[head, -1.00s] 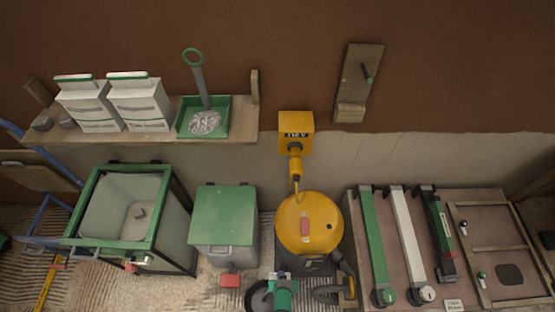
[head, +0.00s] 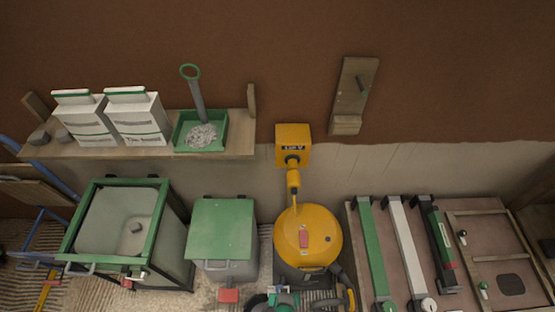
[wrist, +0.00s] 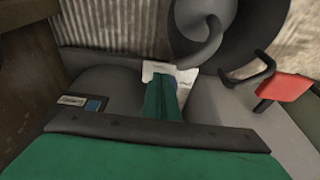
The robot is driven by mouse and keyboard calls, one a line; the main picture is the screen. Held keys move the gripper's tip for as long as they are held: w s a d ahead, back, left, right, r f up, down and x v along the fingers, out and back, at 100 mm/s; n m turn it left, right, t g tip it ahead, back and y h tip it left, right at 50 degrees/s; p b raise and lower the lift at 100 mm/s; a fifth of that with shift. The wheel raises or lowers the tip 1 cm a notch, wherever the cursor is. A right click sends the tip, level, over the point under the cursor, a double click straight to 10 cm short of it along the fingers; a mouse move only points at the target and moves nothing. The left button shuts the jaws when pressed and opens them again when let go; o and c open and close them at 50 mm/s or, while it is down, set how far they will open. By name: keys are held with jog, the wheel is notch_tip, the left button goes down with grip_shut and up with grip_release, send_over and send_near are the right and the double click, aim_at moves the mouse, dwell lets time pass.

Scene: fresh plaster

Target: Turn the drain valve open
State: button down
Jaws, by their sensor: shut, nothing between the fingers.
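A small valve with a red handle (head: 133,276) is low on the front of the green-framed tank (head: 152,232) at the left of the head view. It is too small there to tell how its handle is turned. In the wrist view my gripper (wrist: 170,82) has its green fingers together and empty, above the ribbed floor. In the head view my green and dark arm end shows at the bottom edge, in front of the yellow machine, well right of the valve and apart from it. The valve cannot be made out in the wrist view.
A green-lidded grey bin (head: 222,228) with a red pedal (head: 229,295) stands between the tank and the yellow machine (head: 308,235). A hose curls by the machine. A bench with long tools (head: 470,210) is at the right. A shelf (head: 150,150) runs above.

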jog(key=v, duration=0.5)
jog(key=shift+w+d, duration=0.1)
jog(key=shift+w, duration=0.3)
jog(key=shift+w, duration=0.15)
